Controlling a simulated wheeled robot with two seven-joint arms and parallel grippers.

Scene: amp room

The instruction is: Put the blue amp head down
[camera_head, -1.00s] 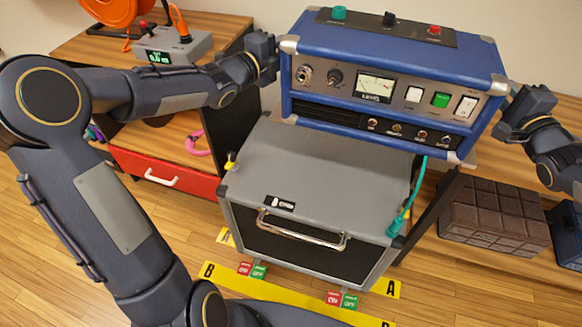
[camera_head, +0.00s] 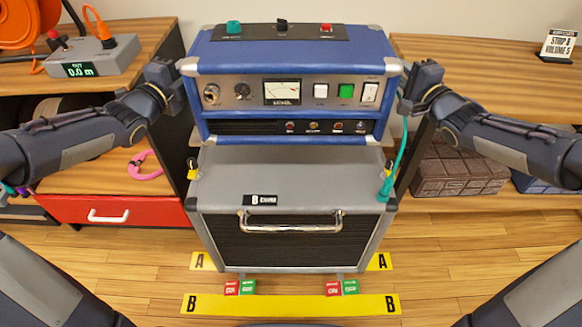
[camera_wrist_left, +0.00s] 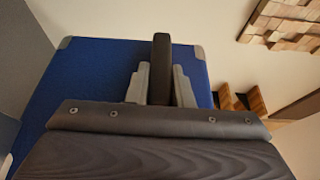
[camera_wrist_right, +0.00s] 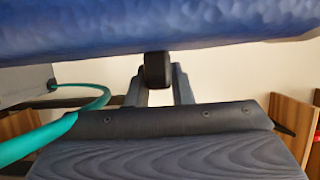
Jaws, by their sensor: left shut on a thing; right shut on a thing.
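The blue amp head (camera_head: 290,58) is level between my two grippers, above the rear of the grey cabinet (camera_head: 290,180). I cannot tell whether its underside touches the cabinet top. My left gripper (camera_head: 172,78) is at its left end, shut on a dark side handle (camera_wrist_left: 161,68), with the blue side panel (camera_wrist_left: 95,75) behind. My right gripper (camera_head: 416,80) is at its right end, shut on the other dark handle (camera_wrist_right: 157,68). The amp's blue side (camera_wrist_right: 160,25) fills the top of the right wrist view.
A teal cable (camera_head: 399,155) hangs at the cabinet's right and plugs into its top. Wooden benches stand left (camera_head: 150,45) and right (camera_head: 470,75). A red drawer (camera_head: 120,209) is at left, a brown block (camera_head: 455,165) at right. Yellow strips A (camera_head: 380,262) and B (camera_head: 290,304) mark the floor.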

